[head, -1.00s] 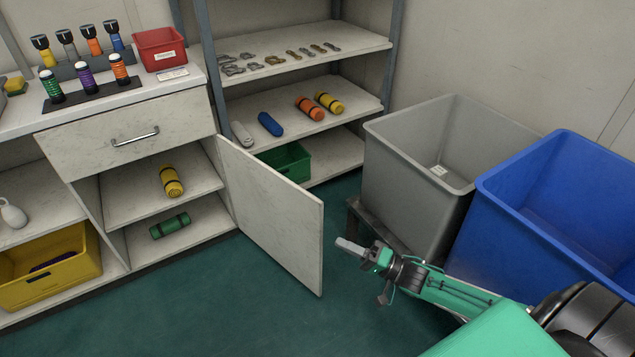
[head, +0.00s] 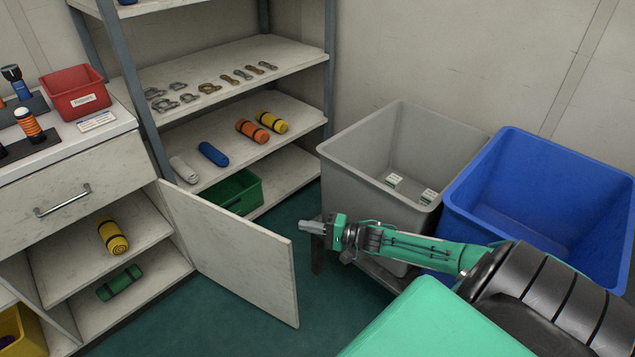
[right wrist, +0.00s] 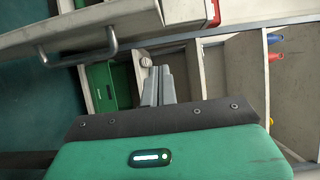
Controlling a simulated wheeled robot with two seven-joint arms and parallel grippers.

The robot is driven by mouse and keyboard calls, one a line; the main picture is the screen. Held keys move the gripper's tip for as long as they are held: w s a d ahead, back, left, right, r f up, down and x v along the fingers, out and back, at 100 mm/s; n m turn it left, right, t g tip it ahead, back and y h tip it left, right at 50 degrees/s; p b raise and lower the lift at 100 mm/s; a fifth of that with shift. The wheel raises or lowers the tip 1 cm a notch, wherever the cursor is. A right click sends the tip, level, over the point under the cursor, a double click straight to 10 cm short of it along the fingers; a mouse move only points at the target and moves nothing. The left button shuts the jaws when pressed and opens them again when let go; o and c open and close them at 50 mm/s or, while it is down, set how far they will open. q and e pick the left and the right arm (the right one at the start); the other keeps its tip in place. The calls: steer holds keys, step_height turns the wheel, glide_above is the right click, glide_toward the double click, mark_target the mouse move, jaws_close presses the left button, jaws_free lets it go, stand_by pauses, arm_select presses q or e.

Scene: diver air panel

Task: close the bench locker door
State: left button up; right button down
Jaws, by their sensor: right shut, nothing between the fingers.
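The bench locker door (head: 240,262) is a pale marbled panel standing open in the head view. It is hinged at the right side of the locker and sticks out toward the front right. The locker's shelves (head: 70,255) are exposed. My right gripper (head: 304,226) is shut and empty, just right of the door's free top corner in the picture; I cannot tell whether it touches. Its closed grey fingers (right wrist: 158,86) show in the right wrist view. My left gripper is out of view.
A drawer with a metal handle (head: 62,201) is above the locker opening. A shelving rack (head: 215,75) with a green crate (head: 228,192) stands behind the door. A grey bin (head: 345,165) and a blue bin (head: 540,140) stand right. Green floor lies in front of the locker.

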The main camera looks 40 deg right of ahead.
steer(key=w+a, duration=0.2)
steer(key=a, duration=0.4)
steer(key=shift+w+a, duration=0.2)
steer(key=shift+w, duration=0.05)
